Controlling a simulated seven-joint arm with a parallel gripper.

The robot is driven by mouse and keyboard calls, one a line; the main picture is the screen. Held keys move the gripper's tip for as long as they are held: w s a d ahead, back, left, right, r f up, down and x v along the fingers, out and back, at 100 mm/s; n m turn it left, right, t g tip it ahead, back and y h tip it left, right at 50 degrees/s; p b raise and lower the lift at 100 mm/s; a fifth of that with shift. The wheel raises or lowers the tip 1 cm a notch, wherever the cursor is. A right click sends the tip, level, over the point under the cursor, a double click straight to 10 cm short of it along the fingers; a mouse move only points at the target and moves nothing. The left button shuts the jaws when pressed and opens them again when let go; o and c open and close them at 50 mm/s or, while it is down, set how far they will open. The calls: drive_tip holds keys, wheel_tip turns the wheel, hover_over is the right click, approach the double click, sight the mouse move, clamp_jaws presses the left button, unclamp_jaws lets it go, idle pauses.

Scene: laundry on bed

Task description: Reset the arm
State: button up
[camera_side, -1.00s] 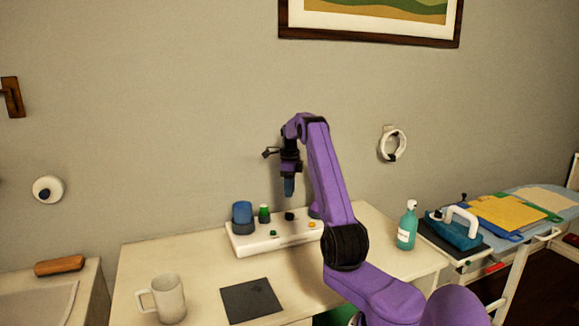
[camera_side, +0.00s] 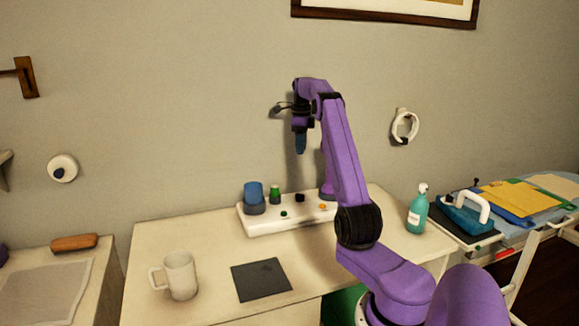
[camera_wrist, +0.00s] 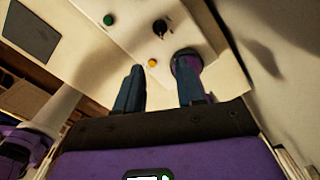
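My gripper (camera_side: 300,145) hangs from my purple arm above the white control box, pointing down and clear of it. In the wrist view its two dark blue fingers (camera_wrist: 160,75) stand apart, with nothing seen between them. The white control box (camera_side: 262,228) sits at the back of the table, with a green button (camera_wrist: 109,19), a black knob (camera_wrist: 160,26) and a yellow button (camera_wrist: 152,63) on it. A purple round part (camera_wrist: 186,63) shows beyond the right fingertip.
A blue cup-like part (camera_side: 254,195) and a green one (camera_side: 275,194) stand on the box's left. A white mug (camera_side: 181,276) and a dark mat (camera_side: 262,281) lie in front. A teal bottle (camera_side: 418,212) and a blue iron (camera_side: 463,216) are right. The air around my gripper is free.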

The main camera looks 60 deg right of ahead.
drive_tip(key=w+a+r+n, duration=0.1)
drive_tip(key=w+a+n, duration=0.2)
drive_tip(key=a+n, duration=0.55)
drive_tip(key=w+a+n, duration=0.3)
drive_tip(key=a, duration=1)
drive_tip(key=w+a+r+n, duration=0.1)
drive_tip(key=w+a+n, duration=0.2)
drive_tip(key=a+n, duration=0.5)
drive_tip(key=s+a+f+n, duration=0.1)
drive_tip(key=s+a+n, duration=0.55)
drive_tip(key=a, duration=0.45)
drive_tip(key=s+a+f+n, duration=0.2)
drive_tip(key=s+a+n, duration=0.5)
drive_tip(key=a, duration=0.4)
drive_tip(key=s+f+n, duration=0.2)
drive_tip(key=s+n, duration=0.4)
drive_tip(key=s, duration=0.4)
drive_tip(key=s+f+n, duration=0.2)
drive_tip(key=s+n, duration=0.4)
drive_tip(key=s, duration=0.3)
drive_tip(key=shift+s+a+f+n, duration=0.15)
drive_tip(key=shift+s+a+n, duration=0.2)
drive_tip(key=shift+n, duration=0.05)
